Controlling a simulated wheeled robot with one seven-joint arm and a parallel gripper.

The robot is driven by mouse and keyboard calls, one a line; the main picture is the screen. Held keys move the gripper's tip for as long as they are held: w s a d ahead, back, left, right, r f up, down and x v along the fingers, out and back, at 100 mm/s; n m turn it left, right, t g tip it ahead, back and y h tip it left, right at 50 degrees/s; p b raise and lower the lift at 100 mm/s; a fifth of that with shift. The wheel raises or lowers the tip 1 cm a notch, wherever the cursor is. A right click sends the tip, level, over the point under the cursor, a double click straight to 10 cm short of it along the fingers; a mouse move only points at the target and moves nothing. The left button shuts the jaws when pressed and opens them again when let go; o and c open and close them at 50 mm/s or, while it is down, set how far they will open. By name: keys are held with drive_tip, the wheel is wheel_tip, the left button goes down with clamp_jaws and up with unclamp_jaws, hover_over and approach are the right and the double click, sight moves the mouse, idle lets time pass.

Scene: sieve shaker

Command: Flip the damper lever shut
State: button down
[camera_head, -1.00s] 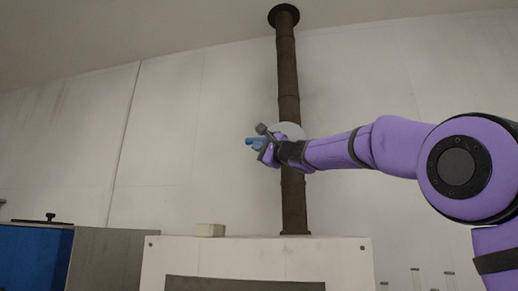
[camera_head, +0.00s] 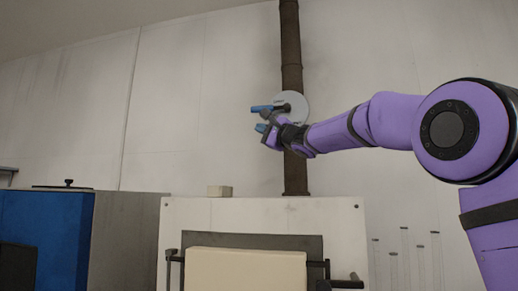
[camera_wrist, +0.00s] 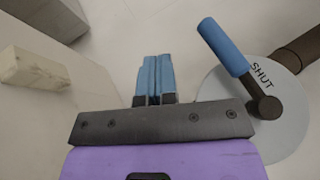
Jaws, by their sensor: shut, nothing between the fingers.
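The damper lever has a blue grip (camera_head: 262,108) and a dark arm. In the head view it points left, roughly level, from a pivot on a pale round plate (camera_head: 300,101) on the dark pipe (camera_head: 291,60). The wrist view shows the lever's blue grip (camera_wrist: 222,47) and the plate (camera_wrist: 215,92), with the word SHUT printed beside the lever arm. My gripper (camera_head: 261,128) is just below the lever; it also shows in the wrist view (camera_wrist: 154,60). Its blue fingers are together, empty, and apart from the grip. Part of the plate is hidden behind my gripper.
A white cabinet (camera_head: 340,215) stands below the pipe, with a small pale block (camera_head: 220,191) on its top. A blue box (camera_head: 60,215) stands at the left. The wall area left of the lever is clear.

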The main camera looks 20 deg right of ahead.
drive_tip(key=s+a+f, duration=0.1)
drive_tip(key=s+f, duration=0.2)
drive_tip(key=f, duration=0.4)
drive_tip(key=shift+s+a, duration=0.2)
drive_tip(key=shift+a, duration=0.15)
drive_tip(key=s+a+f+n+g+h, duration=0.1)
drive_tip(key=s+f+n+g, duration=0.4)
drive_tip(key=s+f, duration=0.5)
drive_tip(key=s+a+f+n+g+h, duration=0.15)
drive_tip(key=s+f+n+g, duration=0.45)
drive_tip(key=s, duration=0.6)
drive_tip(key=s+d+f+n+g+h, duration=0.1)
drive_tip(key=s+d+f+h, duration=0.4)
drive_tip(key=s+f, duration=0.5)
drive_tip(key=s+d+f+n+g+h, duration=0.1)
drive_tip(key=s+d+f+h, duration=0.3)
drive_tip(key=s+d+f, duration=0.4)
wheel_tip(320, 180, down, 3)
drive_tip(key=shift+s+r+n+g+h, duration=0.1)
drive_tip(key=shift+s+n+g+h, duration=0.25)
drive_tip(key=shift+s, duration=0.65)
